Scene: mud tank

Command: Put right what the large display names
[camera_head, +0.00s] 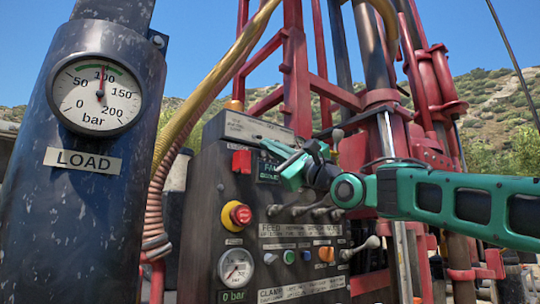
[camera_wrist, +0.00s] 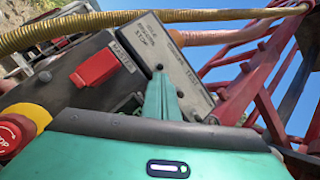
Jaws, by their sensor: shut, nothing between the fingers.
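The dark display (camera_head: 268,168) on the control panel shows green lettering that starts with "FA"; my gripper hides the rest. My gripper (camera_head: 280,153) is in front of the panel's upper part, beside the display. In the wrist view my gripper (camera_wrist: 161,90) is shut with nothing in it, over a lettered plate (camera_wrist: 168,62). A red cover (camera_head: 241,161) sits left of the display; it also shows in the wrist view (camera_wrist: 95,67). A red stop button (camera_head: 240,214) on yellow is below it. A small gauge (camera_head: 236,269) is above a "0 bar" readout.
A large LOAD gauge (camera_head: 102,95) on a dark column reads about 100 bar, in its green band. Several levers (camera_head: 325,210) and coloured buttons (camera_head: 289,257) are on the panel. Yellow hoses (camera_head: 205,95) arch beside it. A red rig frame (camera_head: 297,80) stands behind.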

